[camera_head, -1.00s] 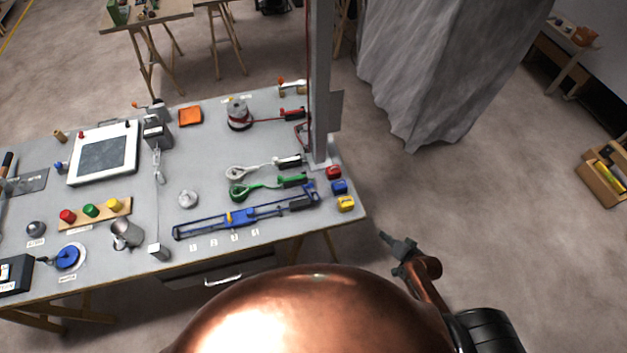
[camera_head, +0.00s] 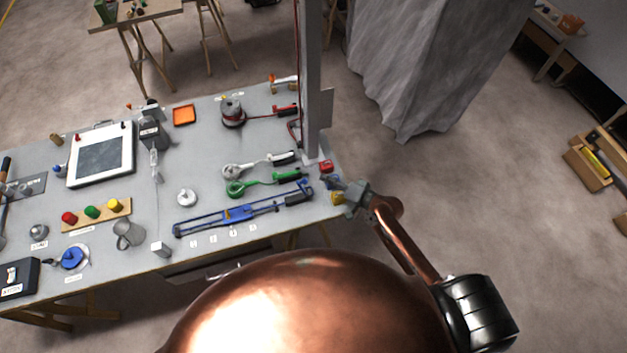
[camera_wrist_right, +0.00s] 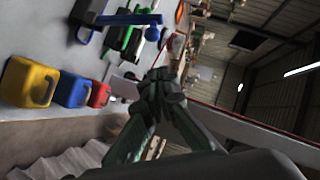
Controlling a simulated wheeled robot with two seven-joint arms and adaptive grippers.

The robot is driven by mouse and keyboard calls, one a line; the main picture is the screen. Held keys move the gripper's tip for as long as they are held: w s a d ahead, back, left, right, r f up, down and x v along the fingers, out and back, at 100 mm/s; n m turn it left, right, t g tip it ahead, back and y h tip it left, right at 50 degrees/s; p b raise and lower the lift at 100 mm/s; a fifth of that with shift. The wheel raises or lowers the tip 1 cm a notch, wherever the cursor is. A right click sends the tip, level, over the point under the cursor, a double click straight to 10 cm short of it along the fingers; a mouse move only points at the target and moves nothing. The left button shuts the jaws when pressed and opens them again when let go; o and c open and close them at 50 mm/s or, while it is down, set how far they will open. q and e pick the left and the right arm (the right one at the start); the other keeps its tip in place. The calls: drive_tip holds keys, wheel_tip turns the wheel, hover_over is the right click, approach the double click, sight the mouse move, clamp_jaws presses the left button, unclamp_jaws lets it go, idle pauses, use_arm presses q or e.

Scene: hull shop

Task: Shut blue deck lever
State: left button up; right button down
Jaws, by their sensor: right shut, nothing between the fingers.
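The blue lever assembly (camera_head: 240,212) lies along the front right of the grey bench. My left gripper is not in view.
Green (camera_head: 268,181) and white (camera_head: 258,164) levers lie behind the blue one. A grey post (camera_head: 311,80) rises from the bench's right side.

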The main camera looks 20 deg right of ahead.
drive_tip(key=shift+w+a+f+p, duration=0.25)
drive_tip(key=shift+a+f, duration=0.2)
drive_tip(key=shift+a, duration=0.25)
drive_tip(key=shift+w+a+f+p, duration=0.1)
drive_tip(key=shift+w+a+f, duration=0.25)
drive_tip(key=shift+a+f, duration=0.25)
drive_tip(key=shift+w+a+f+p, duration=0.2)
drive_tip(key=shift+w+a+f, duration=0.15)
drive_tip(key=shift+a, duration=0.4)
